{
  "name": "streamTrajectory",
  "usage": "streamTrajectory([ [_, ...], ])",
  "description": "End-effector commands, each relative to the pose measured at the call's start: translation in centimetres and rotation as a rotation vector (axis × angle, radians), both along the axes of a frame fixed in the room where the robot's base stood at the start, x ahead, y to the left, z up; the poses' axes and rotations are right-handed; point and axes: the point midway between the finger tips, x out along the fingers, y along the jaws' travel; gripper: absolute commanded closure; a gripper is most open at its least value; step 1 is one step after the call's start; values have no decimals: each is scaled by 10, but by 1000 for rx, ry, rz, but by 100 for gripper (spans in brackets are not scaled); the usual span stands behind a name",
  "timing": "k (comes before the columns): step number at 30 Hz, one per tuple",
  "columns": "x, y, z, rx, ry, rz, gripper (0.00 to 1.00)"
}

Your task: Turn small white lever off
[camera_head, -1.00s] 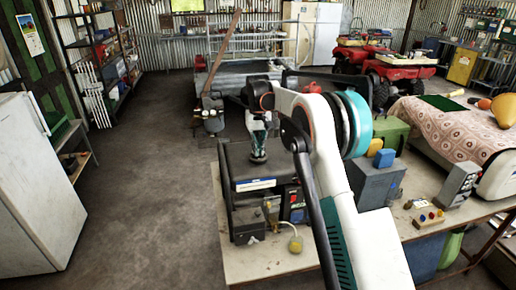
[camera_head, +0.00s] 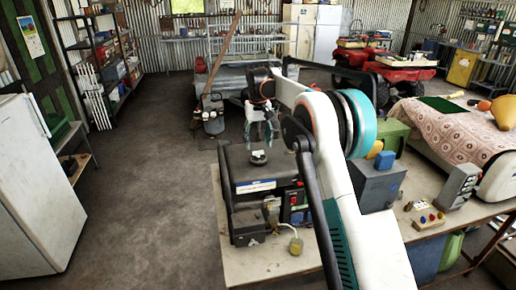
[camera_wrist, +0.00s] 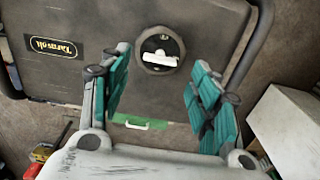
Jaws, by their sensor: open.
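The small white lever (camera_wrist: 158,57) sits in a round dark dial on top of the dark generator (camera_wrist: 95,25) in the wrist view. The lever lies nearly level across the dial there. In the wrist view my gripper (camera_wrist: 156,92) is open and empty, with teal finger pads on either side and the lever beyond the fingertips.
The generator stands on a workbench (camera_head: 285,265) with a grey box (camera_head: 375,187) and a small button panel (camera_head: 429,221) to the right. A handle bar (camera_wrist: 257,45) runs beside the generator's top. A white fridge (camera_head: 38,190) stands left, with open floor between.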

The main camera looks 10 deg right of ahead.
Motion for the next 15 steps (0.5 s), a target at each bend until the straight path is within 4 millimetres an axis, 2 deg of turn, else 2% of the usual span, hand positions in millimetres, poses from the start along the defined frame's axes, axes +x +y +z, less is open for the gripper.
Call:
streamTrajectory([
  [3, 0, 0, 26, 0, 0, 0, 43],
  [7, 0, 0, 50, 0, 0, 0, 43],
  [12, 0, 0, 70, 0, 0, 0, 43],
  [15, 0, 0, 75, 0, 0, 0, 43],
])
